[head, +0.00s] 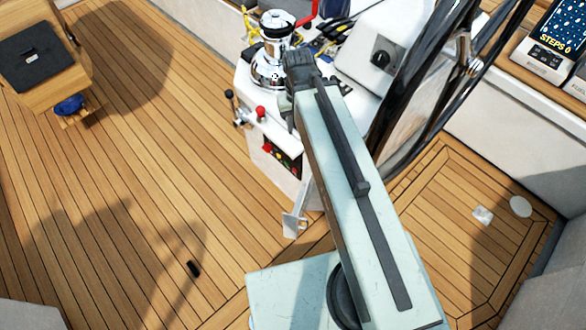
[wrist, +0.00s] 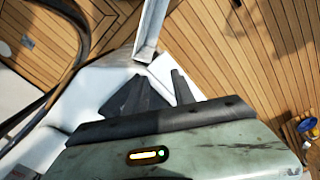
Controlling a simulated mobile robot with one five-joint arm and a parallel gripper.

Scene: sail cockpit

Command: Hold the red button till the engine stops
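A dark switch panel (head: 281,160) is set in the side of the white console in the head view. It carries small coloured buttons, with a red button (head: 267,147) at its upper left end. Another small red spot shows lower right on the panel; the details are too small to tell. My gripper shows in the wrist view (wrist: 161,83), its two dark fingers apart with a gap between them and nothing visible held. In the head view my arm reaches up to the console top, and its fingers are hidden. The wrist view shows no red button.
A red-knobbed lever (head: 260,112) and a dark-knobbed lever stand beside the panel. A chrome winch (head: 273,55) with yellow rope sits on the console. A wooden table (head: 80,62) stands far left. Teak floor (head: 150,150) is mostly clear.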

